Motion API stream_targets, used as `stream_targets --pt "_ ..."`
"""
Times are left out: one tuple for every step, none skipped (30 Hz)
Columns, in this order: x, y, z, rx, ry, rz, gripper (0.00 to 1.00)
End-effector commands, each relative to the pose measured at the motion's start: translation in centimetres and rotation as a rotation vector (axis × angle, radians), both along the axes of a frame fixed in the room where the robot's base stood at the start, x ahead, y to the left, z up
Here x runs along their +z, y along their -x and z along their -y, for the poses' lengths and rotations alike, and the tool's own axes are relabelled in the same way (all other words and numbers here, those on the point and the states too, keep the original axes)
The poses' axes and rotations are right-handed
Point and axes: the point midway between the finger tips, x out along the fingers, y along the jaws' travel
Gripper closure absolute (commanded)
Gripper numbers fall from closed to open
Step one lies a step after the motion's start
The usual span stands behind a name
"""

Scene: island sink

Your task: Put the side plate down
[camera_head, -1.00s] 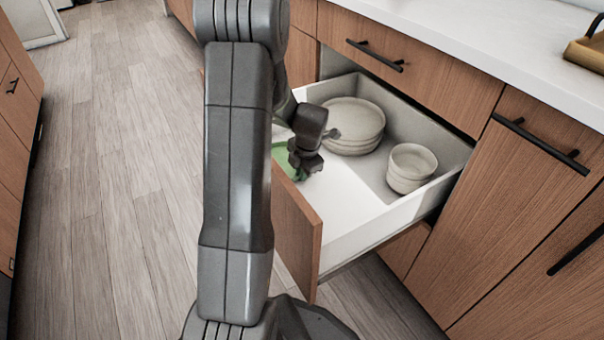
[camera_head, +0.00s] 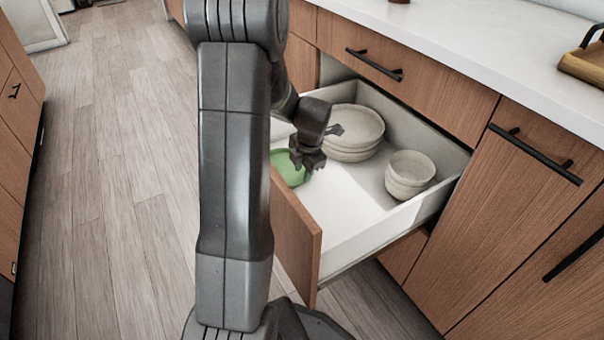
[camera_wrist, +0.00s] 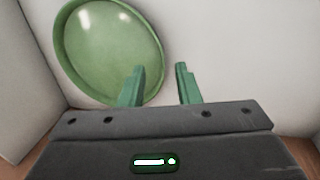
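The green side plate (camera_head: 290,168) is in the open drawer, near its front left corner, partly hidden by my arm in the head view. In the wrist view the plate (camera_wrist: 108,50) shows almost whole, its inner face toward the camera. My gripper (camera_head: 308,166) is at the plate's right edge. In the wrist view its two fingers (camera_wrist: 160,75) stand apart with a clear gap. The left finger overlaps the plate's lower right rim in the picture. I see no grip on the plate; whether a finger touches it, I cannot tell.
The open drawer (camera_head: 350,258) also holds a stack of pale plates (camera_head: 354,125) at the back and stacked pale bowls (camera_head: 410,172) at the right. Its middle floor is bare. A worktop (camera_head: 470,50) with a tray (camera_head: 585,60) lies above.

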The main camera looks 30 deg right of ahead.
Motion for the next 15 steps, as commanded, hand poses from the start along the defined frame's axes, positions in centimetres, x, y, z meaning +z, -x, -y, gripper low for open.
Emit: stream_targets --pt "1.7 0.2 0.1 -0.002 0.002 0.003 0.7" --pt "2.4 0.4 0.1 -0.001 0.001 0.002 0.7" --pt "3.2 0.5 0.1 -0.002 0.002 0.003 0.7" --pt "3.8 0.7 0.2 -0.001 0.001 0.003 0.7" --pt "4.4 0.8 0.2 -0.001 0.001 0.002 0.7" --pt "5.1 0.9 0.2 -0.001 0.001 0.003 0.7" --pt "5.5 1.0 0.2 0.0 0.002 0.002 0.7" --pt "5.9 1.1 0.2 0.0 0.002 0.002 0.7" --pt "6.4 1.2 0.2 0.0 0.001 0.001 0.7" --pt "6.7 1.3 0.2 0.0 0.002 0.002 0.7" --pt "7.0 1.4 0.2 0.0 0.002 0.002 0.7" --pt "7.2 1.4 0.2 0.0 0.001 0.001 0.7" --pt "7.4 1.5 0.2 0.001 0.001 0.001 0.7" --pt "7.5 1.5 0.2 0.0 0.001 0.0 0.7" --pt "7.6 1.5 0.2 0.001 0.0 0.0 0.7"
